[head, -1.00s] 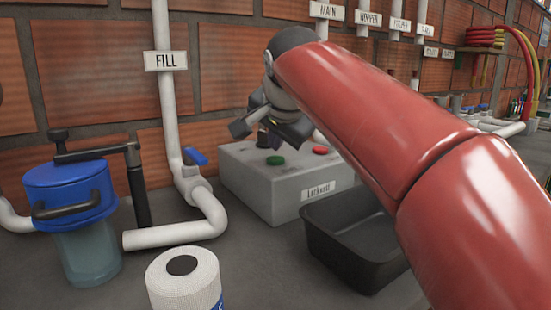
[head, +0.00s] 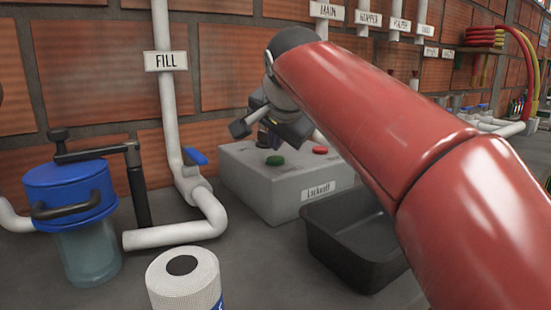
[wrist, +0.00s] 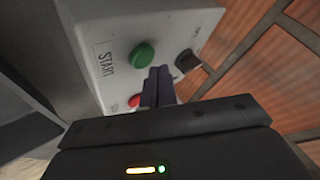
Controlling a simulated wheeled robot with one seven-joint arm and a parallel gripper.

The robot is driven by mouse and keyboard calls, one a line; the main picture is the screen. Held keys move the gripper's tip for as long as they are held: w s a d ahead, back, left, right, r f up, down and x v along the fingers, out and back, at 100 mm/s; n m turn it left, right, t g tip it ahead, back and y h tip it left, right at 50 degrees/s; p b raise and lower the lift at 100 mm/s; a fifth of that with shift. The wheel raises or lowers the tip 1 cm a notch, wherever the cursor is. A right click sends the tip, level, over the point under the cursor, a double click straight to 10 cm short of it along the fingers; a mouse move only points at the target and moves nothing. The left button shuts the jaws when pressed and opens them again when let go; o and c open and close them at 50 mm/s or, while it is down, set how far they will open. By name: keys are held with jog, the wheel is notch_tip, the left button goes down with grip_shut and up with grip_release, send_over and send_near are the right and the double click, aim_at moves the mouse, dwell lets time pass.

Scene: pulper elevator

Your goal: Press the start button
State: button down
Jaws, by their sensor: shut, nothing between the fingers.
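The control box (head: 290,183) is grey with a "Lockout" label and stands against the brick wall. Its green button (head: 275,160) is on the top face, and in the wrist view the green button (wrist: 141,55) sits beside the word START. A red button (head: 320,150) is to its right; it also shows partly in the wrist view (wrist: 134,100). A dark knob (wrist: 187,62) is on the same face. My gripper (wrist: 158,72) is shut and empty. Its fingertips appear just beside the green button in the wrist view; whether they touch the box I cannot tell.
A black tray (head: 350,245) stands right in front of the box. White pipes with a blue-handled valve (head: 196,156) run along its left. A blue-lidded container (head: 72,195) and a white roll (head: 183,283) stand further left. My red arm covers much of the right.

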aim_at(276, 160)
jog(key=shift+f, duration=0.15)
jog(key=shift+f+b, duration=0.3)
jog(key=shift+b, duration=0.05)
jog(key=shift+f+b, duration=0.4)
jog(key=shift+f, duration=0.1)
dwell(0.6)
jog(key=shift+r, duration=0.1)
jog(key=shift+r+p, duration=0.8)
jog(key=shift+p, duration=0.1)
notch_tip(276, 160, up, 5)
jog(key=p, duration=0.5)
jog(key=shift+r, duration=0.1)
dwell(0.4)
